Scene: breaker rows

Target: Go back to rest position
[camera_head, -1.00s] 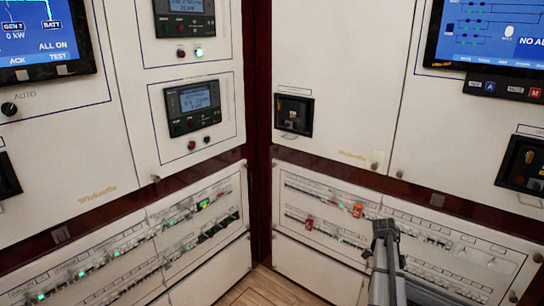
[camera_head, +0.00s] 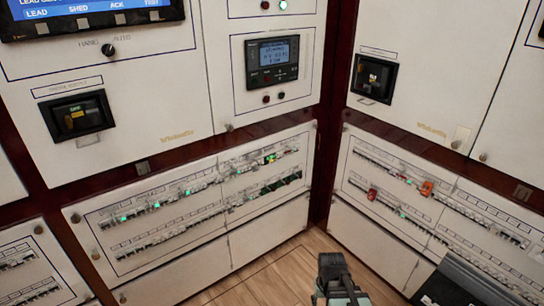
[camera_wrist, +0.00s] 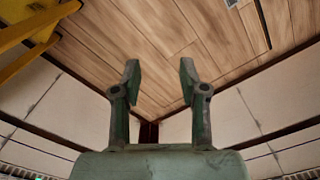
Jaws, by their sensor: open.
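My gripper (camera_wrist: 160,85) is open and empty in the wrist view, with its two fingers apart and wooden planks behind them. In the head view my gripper (camera_head: 333,270) shows at the bottom, right of centre, in front of the corner between two cabinet walls. It stands apart from the breaker panels. The left breaker panel (camera_head: 205,275) carries rows of breakers with several green lights. The right breaker panel (camera_head: 365,222) has a red and an orange piece on its rows. My arm hides part of that panel's lower right.
A wooden floor (camera_head: 275,272) shows between the cabinets. A display (camera_head: 95,10) is at the upper left, with a black switch (camera_head: 77,116) below it. A controller screen (camera_head: 270,58) and another black switch (camera_head: 373,78) are mounted higher. Yellow bars (camera_wrist: 35,28) show in the wrist view.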

